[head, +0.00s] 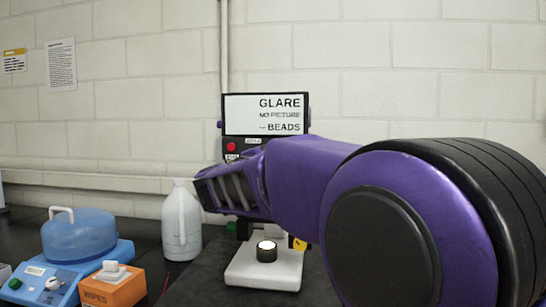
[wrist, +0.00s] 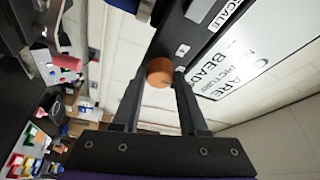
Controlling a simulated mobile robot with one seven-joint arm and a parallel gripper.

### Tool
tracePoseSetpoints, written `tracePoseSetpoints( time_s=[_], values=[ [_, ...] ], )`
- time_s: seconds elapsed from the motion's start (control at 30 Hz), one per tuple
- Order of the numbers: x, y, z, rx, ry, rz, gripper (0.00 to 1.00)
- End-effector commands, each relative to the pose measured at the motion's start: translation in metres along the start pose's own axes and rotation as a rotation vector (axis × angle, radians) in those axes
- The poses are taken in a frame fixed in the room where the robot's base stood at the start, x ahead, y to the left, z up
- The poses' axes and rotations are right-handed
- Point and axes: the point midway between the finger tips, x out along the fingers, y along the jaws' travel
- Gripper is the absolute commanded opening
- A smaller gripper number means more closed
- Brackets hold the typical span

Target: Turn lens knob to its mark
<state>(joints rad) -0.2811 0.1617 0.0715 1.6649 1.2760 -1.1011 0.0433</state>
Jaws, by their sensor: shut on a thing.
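In the wrist view my gripper (wrist: 160,84) has its two dark fingers on either side of a round orange-brown knob (wrist: 160,70). The fingers are shut on this knob, near the end of a dark panel. The mark on the knob is too small to make out. The instrument's screen (head: 266,114) reads "GLARE", "NO PICTURE" and "BEADS". Below it, the white base (head: 262,274) carries a dark round part with a bright top.
A red round part (head: 231,147) sits under the screen's left side. A white jug (head: 181,225) stands left of the instrument. Further left are a blue-domed device (head: 78,236) and an orange wipes box (head: 113,285). A block wall stands close behind.

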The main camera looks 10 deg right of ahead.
Motion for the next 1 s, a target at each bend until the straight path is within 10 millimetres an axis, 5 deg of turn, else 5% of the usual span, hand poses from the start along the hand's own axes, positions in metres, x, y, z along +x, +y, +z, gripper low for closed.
tracePoseSetpoints(
  time_s=[0.47, 0.5, 0.63, 1.0],
  values=[
    [0.0005, -0.0015, -0.0005, 0.012, 0.000, 0.002, 0.00],
    [0.0005, -0.0014, -0.0006, 0.012, 0.000, 0.002, 0.48],
    [0.0004, -0.0011, -0.0004, 0.011, 0.000, 0.003, 0.71],
    [0.0004, -0.0003, -0.0002, 0.011, 0.000, 0.003, 0.72]
  ],
)
